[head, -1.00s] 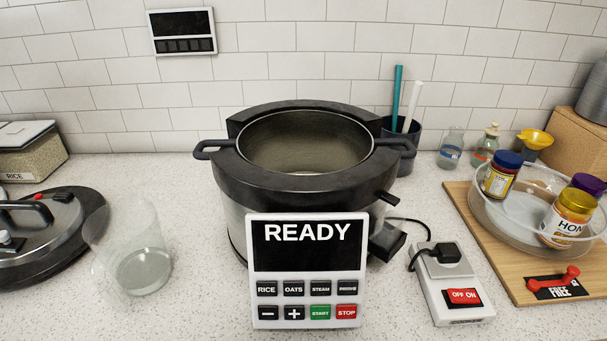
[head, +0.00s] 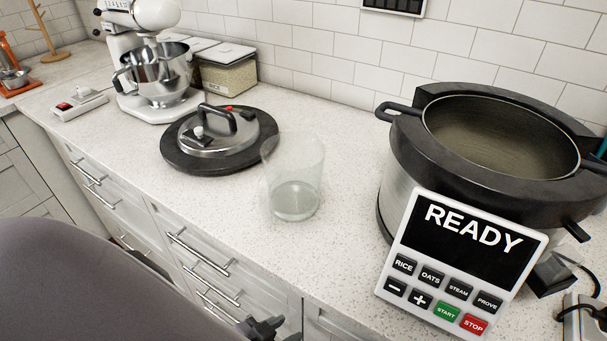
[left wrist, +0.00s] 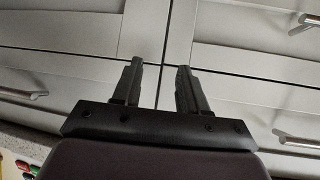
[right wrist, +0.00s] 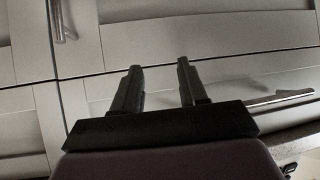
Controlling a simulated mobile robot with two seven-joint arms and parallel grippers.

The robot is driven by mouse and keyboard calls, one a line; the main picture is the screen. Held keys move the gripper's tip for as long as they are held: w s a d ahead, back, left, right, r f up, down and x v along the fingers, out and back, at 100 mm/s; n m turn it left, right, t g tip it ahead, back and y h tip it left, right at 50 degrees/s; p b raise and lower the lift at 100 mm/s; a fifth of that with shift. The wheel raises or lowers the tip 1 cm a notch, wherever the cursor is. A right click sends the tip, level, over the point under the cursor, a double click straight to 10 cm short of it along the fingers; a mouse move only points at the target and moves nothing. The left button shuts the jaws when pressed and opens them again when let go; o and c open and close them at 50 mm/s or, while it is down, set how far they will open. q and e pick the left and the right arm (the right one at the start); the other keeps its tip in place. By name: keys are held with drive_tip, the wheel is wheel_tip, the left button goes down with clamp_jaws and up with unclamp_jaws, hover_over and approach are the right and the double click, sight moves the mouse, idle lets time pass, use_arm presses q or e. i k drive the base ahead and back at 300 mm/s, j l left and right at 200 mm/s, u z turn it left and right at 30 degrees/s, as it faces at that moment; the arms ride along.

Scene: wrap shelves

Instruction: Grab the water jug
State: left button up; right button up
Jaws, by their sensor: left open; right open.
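The water jug (head: 293,182) is a clear, upright vessel on the speckled counter in the middle of the head view. A little clear liquid seems to lie at its bottom. My left gripper (head: 264,328) shows in part at the bottom edge of the head view, in front of the drawers and below the jug, not touching it. In the left wrist view my left gripper (left wrist: 158,68) is open and empty, facing drawer fronts. In the right wrist view my right gripper (right wrist: 159,65) is also open and empty, facing cabinet fronts. The jug is in neither wrist view.
A large cooker (head: 400,190) with a READY panel stands right of the jug. A dark round lid (head: 219,145) lies to its left. A rice box (head: 228,77) and a stand mixer (head: 150,100) stand further back. The counter's front edge drops to drawers (head: 195,255).

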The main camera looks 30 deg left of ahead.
sight(293, 162)
drive_tip(key=k+j+z, duration=0.25)
drive_tip(key=k+j, duration=0.2)
drive_tip(key=j, duration=0.3)
drive_tip(key=k+j+z, duration=0.3)
drive_tip(key=k+j, duration=0.25)
drive_tip(key=j, duration=0.15)
drive_tip(key=i, duration=0.5)
